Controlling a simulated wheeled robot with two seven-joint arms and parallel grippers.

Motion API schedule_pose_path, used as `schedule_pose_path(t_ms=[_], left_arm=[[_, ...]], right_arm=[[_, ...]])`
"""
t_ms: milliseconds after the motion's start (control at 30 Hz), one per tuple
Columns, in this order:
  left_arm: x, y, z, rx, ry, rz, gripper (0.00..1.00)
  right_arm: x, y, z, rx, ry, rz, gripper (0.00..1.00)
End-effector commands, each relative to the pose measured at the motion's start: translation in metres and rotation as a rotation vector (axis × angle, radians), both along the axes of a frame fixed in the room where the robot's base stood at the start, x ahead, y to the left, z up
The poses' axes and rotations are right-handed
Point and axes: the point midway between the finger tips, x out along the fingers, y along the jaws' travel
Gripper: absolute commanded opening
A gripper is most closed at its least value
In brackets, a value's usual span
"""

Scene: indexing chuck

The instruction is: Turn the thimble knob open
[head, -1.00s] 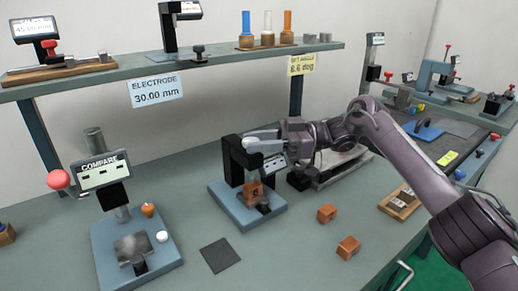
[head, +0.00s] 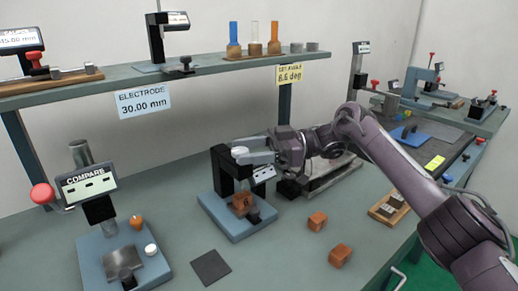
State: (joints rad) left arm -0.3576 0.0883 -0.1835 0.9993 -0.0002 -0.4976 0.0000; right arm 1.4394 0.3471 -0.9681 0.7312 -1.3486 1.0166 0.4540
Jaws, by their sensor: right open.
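The blue-based gauge stand (head: 232,222) with a black C-shaped frame stands on the bench near the middle of the head view. A pale round knob (head: 239,151), apparently the thimble knob, sits at its top. A copper-brown block (head: 242,203) is in the stand below it. My right gripper (head: 243,156) comes in from the right at the height of the knob, with its open fingers at the knob. The fingers partly hide the knob and the upper frame; I cannot tell whether they touch it. A small tilted display (head: 264,174) shows below the gripper. My left gripper is not in view.
A comparator stand (head: 90,186) with a red ball handle is at the left. Two loose copper blocks (head: 317,221) (head: 340,255) and a dark square pad (head: 211,267) lie in front. A shelf (head: 130,84) with instruments runs behind. The front middle bench is mostly clear.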

Motion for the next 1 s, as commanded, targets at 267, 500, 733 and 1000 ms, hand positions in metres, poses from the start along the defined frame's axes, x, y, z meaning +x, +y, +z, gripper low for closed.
schedule_pose_path(t_ms=[267, 500, 733, 1000], left_arm=[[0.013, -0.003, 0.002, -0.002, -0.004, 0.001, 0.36], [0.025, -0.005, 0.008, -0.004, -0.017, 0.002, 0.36], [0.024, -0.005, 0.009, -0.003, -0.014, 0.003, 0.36], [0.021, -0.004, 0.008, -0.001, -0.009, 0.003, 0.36]], right_arm=[[0.006, -0.035, -0.001, -0.003, -0.004, -0.004, 0.54], [0.011, -0.062, 0.000, -0.001, -0.004, -0.005, 0.54], [0.012, -0.073, 0.001, 0.001, -0.002, -0.002, 0.54], [0.012, -0.074, 0.001, 0.002, -0.002, -0.002, 0.53]])
